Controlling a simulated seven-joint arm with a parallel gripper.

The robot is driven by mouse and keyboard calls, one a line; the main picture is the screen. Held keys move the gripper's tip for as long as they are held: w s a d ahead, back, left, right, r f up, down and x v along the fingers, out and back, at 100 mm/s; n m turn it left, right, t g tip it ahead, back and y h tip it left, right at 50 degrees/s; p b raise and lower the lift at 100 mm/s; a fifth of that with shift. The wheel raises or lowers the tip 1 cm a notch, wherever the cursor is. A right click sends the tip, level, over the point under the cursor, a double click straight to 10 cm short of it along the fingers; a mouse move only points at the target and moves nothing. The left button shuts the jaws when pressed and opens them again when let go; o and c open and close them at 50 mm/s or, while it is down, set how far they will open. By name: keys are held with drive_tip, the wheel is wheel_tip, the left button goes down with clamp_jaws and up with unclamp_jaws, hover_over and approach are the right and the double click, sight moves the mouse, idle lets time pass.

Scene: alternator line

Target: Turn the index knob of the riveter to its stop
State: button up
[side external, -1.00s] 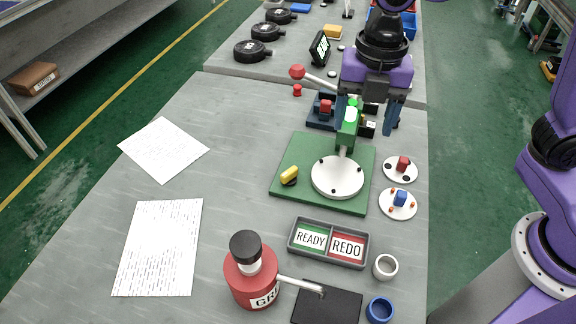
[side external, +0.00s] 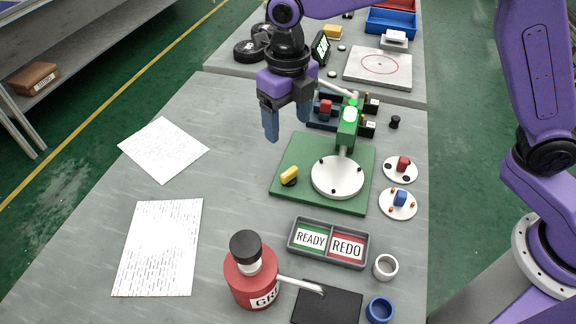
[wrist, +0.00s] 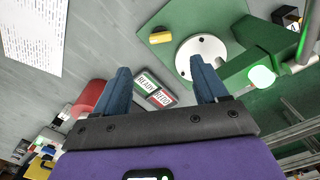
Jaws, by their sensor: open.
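The riveter stands on a green base plate (side external: 289,205) with a round white turntable (side external: 338,178) and a green upright head (side external: 347,130) with a lit green top. The index knob (side external: 289,174), a yellow bar on a dark round mount, sits at the plate's left front corner. It also shows in the wrist view (wrist: 160,37), near the turntable (wrist: 201,58). My gripper (side external: 287,128) is open and empty, in the air above and behind the knob, near the plate's far left corner. Its fingers (wrist: 160,90) are wide apart in the wrist view, with nothing between them.
A grey tray (side external: 328,262) labelled READY and REDO lies in front of the plate. A red bottle (side external: 252,277) with a spout stands at the front. Two white discs (side external: 399,204) with small parts lie to the right. Papers (side external: 160,247) lie left; the table between is clear.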

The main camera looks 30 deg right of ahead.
sight(288, 170)
wheel_tip(288, 170, down, 14)
drive_tip(key=shift+r, duration=0.25)
idle(0.3)
drive_tip(key=c, duration=1.1)
drive_tip(key=shift+o, duration=0.2)
